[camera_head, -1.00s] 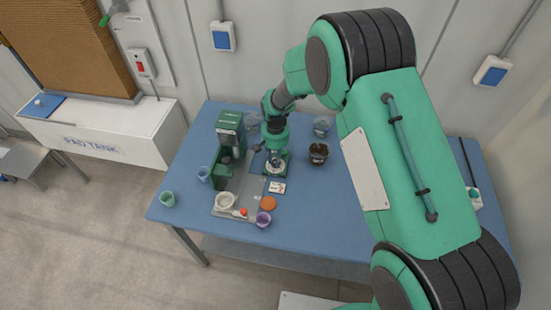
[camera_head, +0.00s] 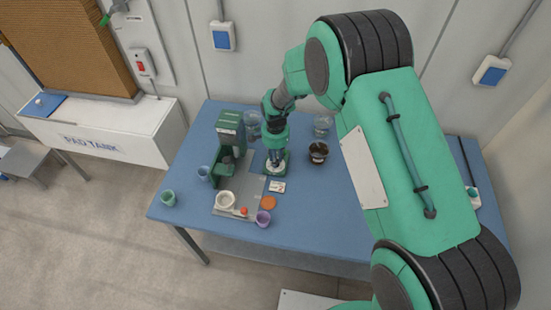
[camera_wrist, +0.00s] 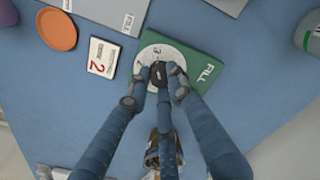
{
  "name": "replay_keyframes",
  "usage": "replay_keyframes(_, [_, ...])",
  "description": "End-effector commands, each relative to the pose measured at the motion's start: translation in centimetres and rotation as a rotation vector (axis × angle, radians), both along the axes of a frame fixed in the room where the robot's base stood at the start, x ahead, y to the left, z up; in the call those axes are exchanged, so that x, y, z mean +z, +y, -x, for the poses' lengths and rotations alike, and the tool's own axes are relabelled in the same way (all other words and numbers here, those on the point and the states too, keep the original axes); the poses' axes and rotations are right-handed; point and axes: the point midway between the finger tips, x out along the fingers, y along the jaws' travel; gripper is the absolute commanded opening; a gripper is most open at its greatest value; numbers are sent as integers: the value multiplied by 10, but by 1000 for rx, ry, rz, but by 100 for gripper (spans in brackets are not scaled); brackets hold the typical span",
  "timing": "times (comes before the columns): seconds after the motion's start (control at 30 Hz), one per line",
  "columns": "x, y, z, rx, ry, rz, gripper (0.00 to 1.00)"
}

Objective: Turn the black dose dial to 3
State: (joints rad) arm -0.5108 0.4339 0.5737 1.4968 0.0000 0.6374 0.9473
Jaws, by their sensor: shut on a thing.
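The black dose dial (camera_wrist: 158,75) sits in the middle of a round white face (camera_wrist: 150,56) on a green base marked FILL (camera_wrist: 205,72). A numeral that looks like 3 shows at the top of the face; the others are partly hidden or too small to read. In the head view my gripper (camera_head: 275,158) reaches down to the green base (camera_head: 285,168). A small white card (camera_wrist: 102,56) with a red 2 lies left of the base.
A green machine (camera_head: 229,130) and a grey tray (camera_head: 254,188) stand left of the base. A white bowl (camera_head: 225,200), an orange disc (camera_head: 268,202), a purple cup (camera_head: 263,218) and a dark-filled pot (camera_head: 318,153) are near. The blue table's front right is clear.

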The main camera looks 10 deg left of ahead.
Motion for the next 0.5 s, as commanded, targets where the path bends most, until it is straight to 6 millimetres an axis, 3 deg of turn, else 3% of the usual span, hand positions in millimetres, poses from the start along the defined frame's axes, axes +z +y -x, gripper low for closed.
replay_keyframes(0.23, [0,0,0,1,0,-1,0])
replay_keyframes(0.27, [0,0,0,1,0,-1,22])
replay_keyframes(0.33, [0,0,0,1,0,-1,36])
replay_keyframes(0.5, [0,0,0,2,0,0,39])
